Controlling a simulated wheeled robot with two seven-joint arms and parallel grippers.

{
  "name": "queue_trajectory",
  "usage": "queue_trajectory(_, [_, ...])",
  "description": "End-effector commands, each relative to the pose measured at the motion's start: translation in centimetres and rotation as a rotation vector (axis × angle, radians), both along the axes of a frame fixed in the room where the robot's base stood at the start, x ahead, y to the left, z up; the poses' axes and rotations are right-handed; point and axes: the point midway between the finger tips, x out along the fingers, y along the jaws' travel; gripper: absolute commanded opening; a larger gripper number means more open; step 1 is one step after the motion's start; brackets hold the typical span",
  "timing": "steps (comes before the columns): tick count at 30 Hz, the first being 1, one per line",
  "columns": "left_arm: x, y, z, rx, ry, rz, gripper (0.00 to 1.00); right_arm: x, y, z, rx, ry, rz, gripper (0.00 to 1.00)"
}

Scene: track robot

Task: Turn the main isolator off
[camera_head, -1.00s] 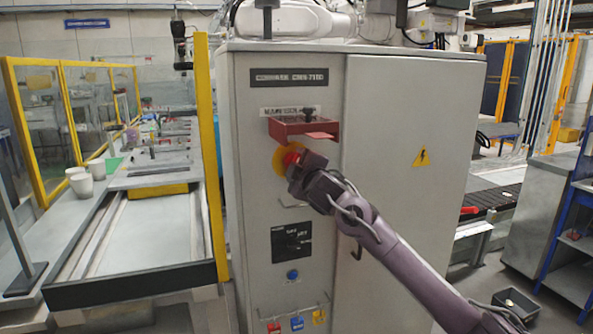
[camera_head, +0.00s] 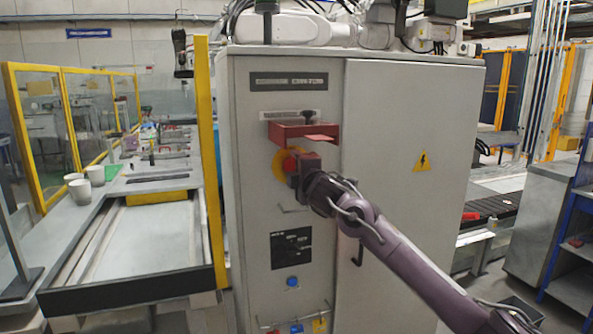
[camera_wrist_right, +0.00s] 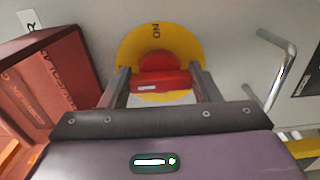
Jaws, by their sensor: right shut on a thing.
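The main isolator is a red rotary handle (camera_wrist_right: 160,76) on a round yellow plate (camera_wrist_right: 131,50), on the front of a grey cabinet (camera_head: 405,110). In the head view the yellow plate (camera_head: 279,164) is partly hidden behind my right gripper (camera_head: 298,168). In the right wrist view my right gripper (camera_wrist_right: 160,85) has a finger on each side of the red handle and is shut on it. My left gripper is not in view.
A red box-like guard (camera_head: 304,132) juts out just above the handle and shows close on the left in the wrist view (camera_wrist_right: 62,85). A bent metal bar (camera_wrist_right: 275,65) is on the other side. A black panel (camera_head: 291,248) and blue button (camera_head: 292,282) sit below.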

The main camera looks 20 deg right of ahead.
Motion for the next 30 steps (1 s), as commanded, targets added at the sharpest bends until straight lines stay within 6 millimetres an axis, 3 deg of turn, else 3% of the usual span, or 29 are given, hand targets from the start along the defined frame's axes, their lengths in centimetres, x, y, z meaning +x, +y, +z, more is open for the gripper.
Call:
queue_trajectory(6, [0.0,0.0,0.0,0.0,0.0,0.0,0.36,0.0,0.1,-0.3,-0.002,0.005,0.001,0.34])
queue_trajectory(7, [0.0,0.0,0.0,0.0,0.0,0.0,0.36,0.0,0.1,-0.3,-0.002,0.005,0.001,0.58])
queue_trajectory(9, [0.0,0.0,0.0,0.0,0.0,0.0,0.36,0.0,0.1,-0.3,-0.001,0.005,0.001,0.64])
queue_trajectory(20, [0.0,0.0,-0.3,0.0,0.0,0.0,0.36,-0.5,-0.1,-0.2,0.0,0.002,0.0,0.64])
queue_trajectory(30, [0.0,0.0,-2.1,-0.001,0.0,0.0,0.36,-5.3,-0.2,-0.4,-0.002,0.002,0.0,0.64])
